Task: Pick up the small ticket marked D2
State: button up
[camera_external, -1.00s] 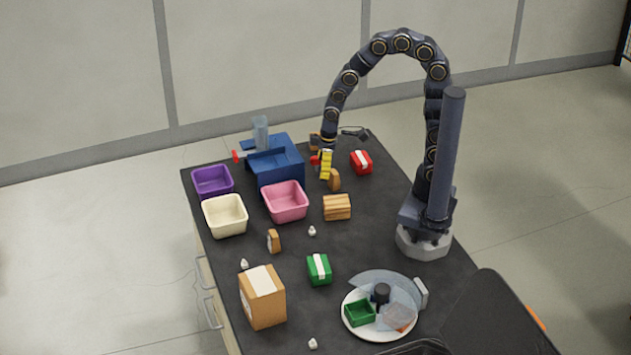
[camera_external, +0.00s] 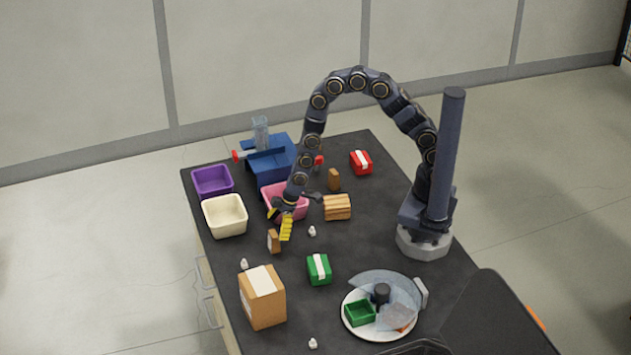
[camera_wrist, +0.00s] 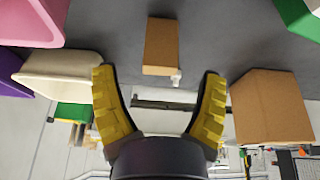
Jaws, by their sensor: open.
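No D2 marking is readable in either view, so I cannot tell which piece is the ticket. A small brown block (camera_external: 273,241) with a pale face stands on the dark table. In the wrist view, the small brown block (camera_wrist: 160,44) is ahead of the fingers, between their lines and apart from them. A second small brown block (camera_external: 334,180) stands farther back. My gripper (camera_external: 286,229) has yellow fingers and is just above and right of the nearer block. In the wrist view my gripper (camera_wrist: 158,78) is open with nothing between its fingers.
Cream (camera_external: 225,215), pink (camera_external: 290,205) and purple (camera_external: 212,181) bins stand close by at left and behind. A large brown box (camera_external: 262,298) and a green box (camera_external: 319,269) stand in front. Small white pieces (camera_external: 312,231) (camera_external: 244,264) are near. A plate (camera_external: 352,328) is at front right.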

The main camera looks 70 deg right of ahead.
aim_at(274, 233)
jog(key=x, duration=0.4)
jog(key=shift+w+a+f, duration=0.2)
jog(key=c, duration=1.1)
jog(key=shift+r, duration=0.1)
